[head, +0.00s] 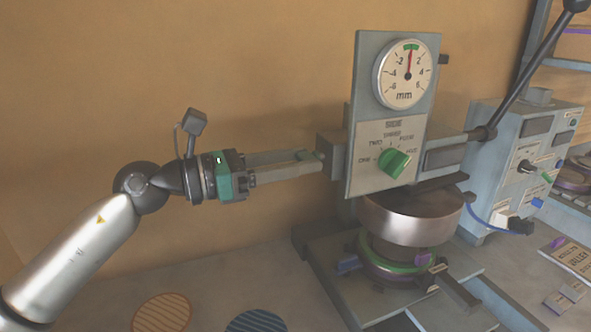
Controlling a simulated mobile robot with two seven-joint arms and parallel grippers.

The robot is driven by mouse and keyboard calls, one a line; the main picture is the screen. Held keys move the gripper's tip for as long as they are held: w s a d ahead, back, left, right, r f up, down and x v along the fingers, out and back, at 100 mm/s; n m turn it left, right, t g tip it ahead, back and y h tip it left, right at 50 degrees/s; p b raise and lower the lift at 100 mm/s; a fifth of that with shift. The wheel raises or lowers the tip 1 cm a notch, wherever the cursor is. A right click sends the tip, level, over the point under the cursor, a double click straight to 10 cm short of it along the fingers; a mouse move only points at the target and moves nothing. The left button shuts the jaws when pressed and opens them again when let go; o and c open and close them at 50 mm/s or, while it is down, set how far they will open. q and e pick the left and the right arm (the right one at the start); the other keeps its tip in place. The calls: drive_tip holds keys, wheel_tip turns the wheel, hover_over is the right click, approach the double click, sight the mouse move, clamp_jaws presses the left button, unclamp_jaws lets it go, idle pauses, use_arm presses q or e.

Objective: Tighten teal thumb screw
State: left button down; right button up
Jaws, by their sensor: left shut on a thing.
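My left gripper (312,162) reaches in from the left, level, with its fingertips at the left side of the press head (356,170). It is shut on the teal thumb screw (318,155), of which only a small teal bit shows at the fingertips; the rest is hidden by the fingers. On the press head, a round dial (404,78) marked mm has its red needle pointing nearly straight up, at the green band. My right gripper is not in view.
A green selector knob (394,163) sits below the dial. A metal drum (412,217) hangs over a green-ringed stack (398,260). A long lever (527,75) slants up right, near a grey control box (520,165). Two striped discs, orange (162,312) and blue (256,321), lie at front left.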

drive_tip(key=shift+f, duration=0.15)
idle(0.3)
use_arm(q)
drive_tip(key=shift+c, duration=1.8)
unclamp_jaws()
drive_tip(key=b+v, duration=0.3)
drive_tip(key=v, duration=1.2)
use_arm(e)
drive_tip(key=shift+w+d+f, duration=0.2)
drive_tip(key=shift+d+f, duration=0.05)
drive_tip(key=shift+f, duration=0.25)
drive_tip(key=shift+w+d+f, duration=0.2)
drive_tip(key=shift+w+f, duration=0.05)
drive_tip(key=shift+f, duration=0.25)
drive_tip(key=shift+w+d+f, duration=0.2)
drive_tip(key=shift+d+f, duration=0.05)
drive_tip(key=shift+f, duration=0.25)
use_arm(q)
drive_tip(key=shift+a, duration=0.15)
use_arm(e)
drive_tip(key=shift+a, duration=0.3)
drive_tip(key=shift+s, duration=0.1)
